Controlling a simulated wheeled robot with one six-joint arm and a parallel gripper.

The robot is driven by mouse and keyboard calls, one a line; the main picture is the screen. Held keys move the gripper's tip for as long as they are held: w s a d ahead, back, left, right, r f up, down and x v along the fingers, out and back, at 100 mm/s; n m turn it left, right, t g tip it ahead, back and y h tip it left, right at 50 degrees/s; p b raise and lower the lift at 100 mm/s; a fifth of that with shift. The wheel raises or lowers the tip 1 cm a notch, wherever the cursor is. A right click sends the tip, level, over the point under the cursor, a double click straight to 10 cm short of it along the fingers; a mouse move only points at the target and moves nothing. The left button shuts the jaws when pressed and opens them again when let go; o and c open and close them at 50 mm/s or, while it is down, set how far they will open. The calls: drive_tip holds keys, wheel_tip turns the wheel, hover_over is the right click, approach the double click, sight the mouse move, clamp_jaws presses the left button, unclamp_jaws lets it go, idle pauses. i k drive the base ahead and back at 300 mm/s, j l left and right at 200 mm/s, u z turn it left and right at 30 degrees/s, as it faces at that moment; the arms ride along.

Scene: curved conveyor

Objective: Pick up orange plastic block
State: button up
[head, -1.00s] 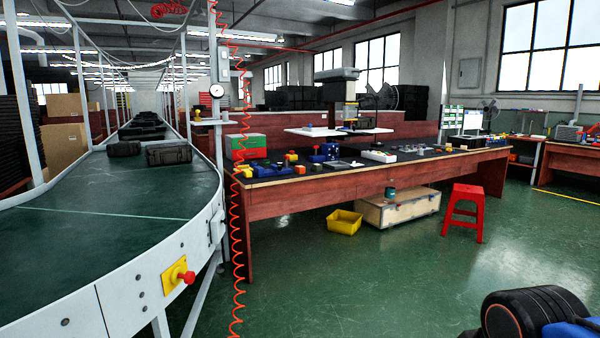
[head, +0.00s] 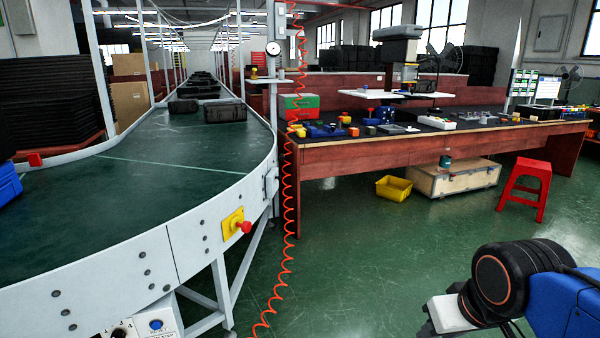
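Several small blocks and parts lie on the dark top of the long workbench (head: 420,155), some way off. A small orange-looking piece (head: 353,131) lies among them near the bench's left half, and another orange-yellow piece (head: 296,127) lies by its left end. They are too small to tell which is the orange plastic block. Part of my arm, blue with a black joint, shows at the lower right.
A curved conveyor (head: 130,195) with black cases (head: 225,110) runs along the left. A coiled red hose (head: 288,230) hangs before the bench. A yellow bin (head: 393,188), wooden crate (head: 452,180) and red stool (head: 525,187) stand on the floor. Green floor before the bench is clear.

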sight(354, 131)
drive_tip(key=i, duration=3.2)
